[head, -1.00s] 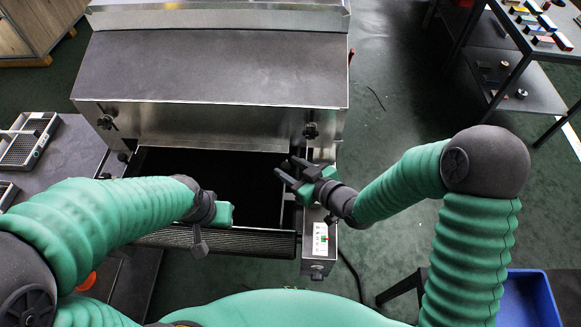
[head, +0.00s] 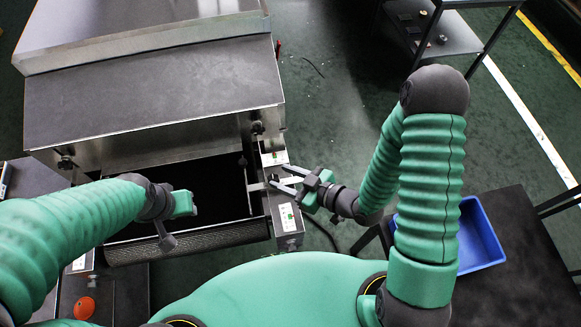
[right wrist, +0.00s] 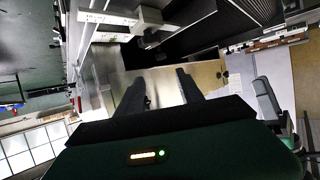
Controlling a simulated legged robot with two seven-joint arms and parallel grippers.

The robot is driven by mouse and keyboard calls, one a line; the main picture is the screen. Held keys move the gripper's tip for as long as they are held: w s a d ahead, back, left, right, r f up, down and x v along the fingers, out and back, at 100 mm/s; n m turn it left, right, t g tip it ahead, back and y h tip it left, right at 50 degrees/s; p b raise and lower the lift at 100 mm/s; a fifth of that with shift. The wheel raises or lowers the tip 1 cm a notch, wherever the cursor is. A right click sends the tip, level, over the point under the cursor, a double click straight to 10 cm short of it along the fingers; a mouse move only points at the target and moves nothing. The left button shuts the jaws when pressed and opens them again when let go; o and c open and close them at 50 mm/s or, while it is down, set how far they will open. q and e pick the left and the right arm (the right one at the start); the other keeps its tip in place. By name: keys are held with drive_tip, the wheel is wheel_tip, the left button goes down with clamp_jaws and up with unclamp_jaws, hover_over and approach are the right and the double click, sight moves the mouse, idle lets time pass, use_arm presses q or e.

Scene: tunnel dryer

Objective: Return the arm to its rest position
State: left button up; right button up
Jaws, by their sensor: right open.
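My right gripper (head: 290,181) is open and empty. In the head view it is over the right side of the tunnel dryer (head: 150,100), close to the control panel (head: 287,217). Its two fingers point left and stand apart; they also show spread in the right wrist view (right wrist: 160,88) with nothing between them.
A blue bin (head: 478,240) sits on a dark table (head: 520,235) at the right. A dark shelf rack (head: 430,30) stands at the far right back. A round orange-red object (head: 84,307) is at the lower left. Green floor is open between dryer and rack.

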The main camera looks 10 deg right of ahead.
use_arm(q)
drive_tip(key=shift+p+v, duration=0.5)
drive_tip(key=shift+v, duration=0.7)
use_arm(e)
drive_tip(key=shift+v, duration=1.05)
use_arm(q)
drive_tip(key=shift+w, duration=0.2)
use_arm(e)
drive_tip(key=shift+f, duration=0.1)
drive_tip(key=w+d+r+m+g+h, duration=0.1)
drive_tip(key=d+m+g+h, duration=0.1)
drive_tip(key=d+h, duration=0.35)
drive_tip(key=d+r+m+g+h, duration=0.2)
drive_tip(key=d+m+h, duration=0.15)
drive_tip(key=d, duration=0.35)
use_arm(q)
drive_tip(key=shift+d, duration=0.15)
use_arm(e)
drive_tip(key=s+r+m+g, duration=0.2)
drive_tip(key=s+r+m, duration=0.1)
drive_tip(key=s+r, duration=0.2)
drive_tip(key=shift+s+a+r+g, duration=0.2)
drive_tip(key=shift+s+g, duration=0.2)
drive_tip(key=shift+s, duration=0.35)
